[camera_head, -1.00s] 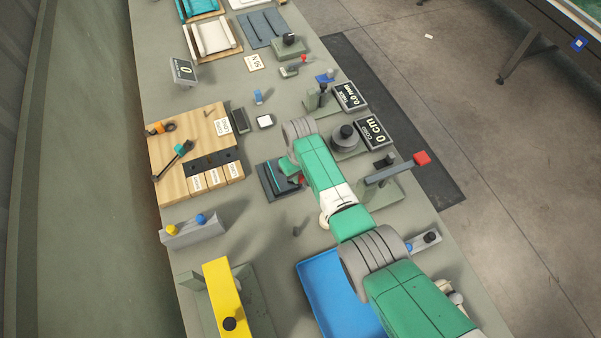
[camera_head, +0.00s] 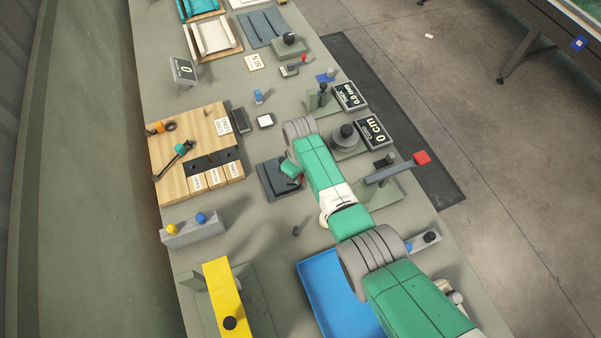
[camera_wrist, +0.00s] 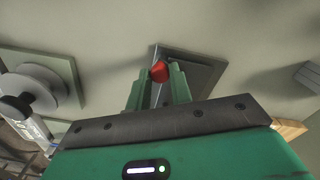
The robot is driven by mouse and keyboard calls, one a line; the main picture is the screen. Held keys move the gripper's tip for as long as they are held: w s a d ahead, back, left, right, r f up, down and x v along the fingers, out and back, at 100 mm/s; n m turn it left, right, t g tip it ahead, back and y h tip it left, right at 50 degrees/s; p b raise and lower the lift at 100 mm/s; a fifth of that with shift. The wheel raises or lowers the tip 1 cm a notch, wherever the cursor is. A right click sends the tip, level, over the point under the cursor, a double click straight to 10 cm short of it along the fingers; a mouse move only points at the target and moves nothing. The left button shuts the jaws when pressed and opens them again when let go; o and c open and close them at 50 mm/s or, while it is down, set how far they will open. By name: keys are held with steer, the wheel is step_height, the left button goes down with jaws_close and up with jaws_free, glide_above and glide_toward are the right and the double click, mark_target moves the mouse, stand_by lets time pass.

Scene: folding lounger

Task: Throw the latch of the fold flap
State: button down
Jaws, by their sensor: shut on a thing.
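The dark fold flap unit (camera_head: 268,182) lies flat on the bench, left of my gripper (camera_head: 292,171). In the wrist view its grey plate (camera_wrist: 205,72) is partly behind the fingers. A red knob (camera_wrist: 160,71), which looks like the latch's handle, sits between the two green fingertips of my gripper (camera_wrist: 159,82). My gripper is shut on this red knob. In the head view only a bit of red (camera_head: 299,177) shows beside the gripper. The arm hides the right side of the unit, and the latch's base cannot be made out.
A wooden block with labels (camera_head: 180,129) stands to the left. A grey round-topped fixture (camera_head: 347,137) and a red-ended lever (camera_head: 422,158) are at the right. A blue tray (camera_head: 318,283) is below.

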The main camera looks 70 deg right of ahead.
steer(key=c, duration=1.3)
jaws_free()
steer(key=shift+o, duration=0.2)
steer(key=shift+r, duration=0.1)
step_height(320, 180, up, 8)
steer(key=shift+f+p, duration=0.2)
steer(key=shift+p, duration=0.65)
